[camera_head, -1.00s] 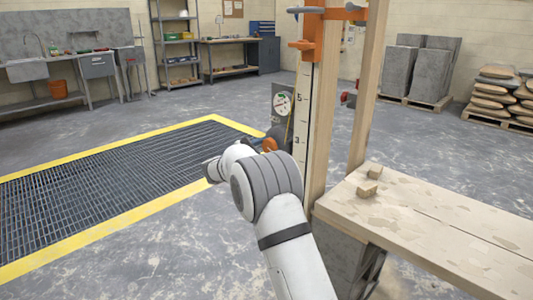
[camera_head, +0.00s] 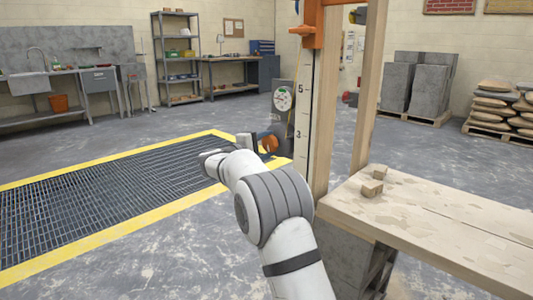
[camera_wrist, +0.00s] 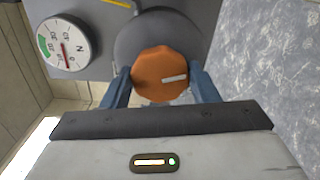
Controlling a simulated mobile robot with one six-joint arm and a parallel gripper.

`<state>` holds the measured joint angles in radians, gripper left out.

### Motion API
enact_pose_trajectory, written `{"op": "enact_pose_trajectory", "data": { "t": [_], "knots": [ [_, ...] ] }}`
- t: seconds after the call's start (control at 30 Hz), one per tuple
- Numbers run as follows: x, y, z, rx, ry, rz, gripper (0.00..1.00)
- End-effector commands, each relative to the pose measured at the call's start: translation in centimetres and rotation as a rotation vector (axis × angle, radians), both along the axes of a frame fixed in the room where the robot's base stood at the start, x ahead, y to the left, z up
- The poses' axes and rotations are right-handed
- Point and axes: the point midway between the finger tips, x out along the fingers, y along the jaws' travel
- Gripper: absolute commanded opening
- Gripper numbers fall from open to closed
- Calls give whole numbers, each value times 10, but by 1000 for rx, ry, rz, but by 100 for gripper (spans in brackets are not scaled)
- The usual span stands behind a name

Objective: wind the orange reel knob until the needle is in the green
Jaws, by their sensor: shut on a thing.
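The orange reel knob (camera_wrist: 160,74) sits on a dark round base in the wrist view, with a pale mark on its face. It also shows small in the head view (camera_head: 270,144). My gripper (camera_wrist: 162,86) has one blue finger on each side of the knob and is shut on it. The round white gauge (camera_wrist: 65,46) is at the upper left of the wrist view, with a green band along its left side. Its red needle lies near the middle of the dial and appears outside the green. The gauge is also in the head view (camera_head: 283,98), too small to read.
A wooden post with a numbered scale (camera_head: 303,105) stands just right of the gauge. A wooden bench (camera_head: 440,215) with small blocks is at the right. A yellow-edged floor grate (camera_head: 100,195) lies at the left. Open floor lies in front.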

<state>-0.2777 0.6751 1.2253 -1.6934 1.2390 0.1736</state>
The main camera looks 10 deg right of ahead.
Motion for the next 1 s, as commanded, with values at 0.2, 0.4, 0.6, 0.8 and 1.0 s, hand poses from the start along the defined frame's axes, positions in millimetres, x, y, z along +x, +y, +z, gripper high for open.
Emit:
{"op": "enact_pose_trajectory", "data": {
  "t": [0.2, 0.4, 0.6, 0.8, 1.0],
  "knots": [
    [0, -3, -1, 120, -164, -5, 31],
    [0, -3, 0, 224, -307, -5, 31],
    [0, -3, 0, 307, -423, -6, 31],
    [0, -3, -1, 364, -502, -6, 31],
    [0, -3, -1, 394, -542, -6, 31]
  ]
}}
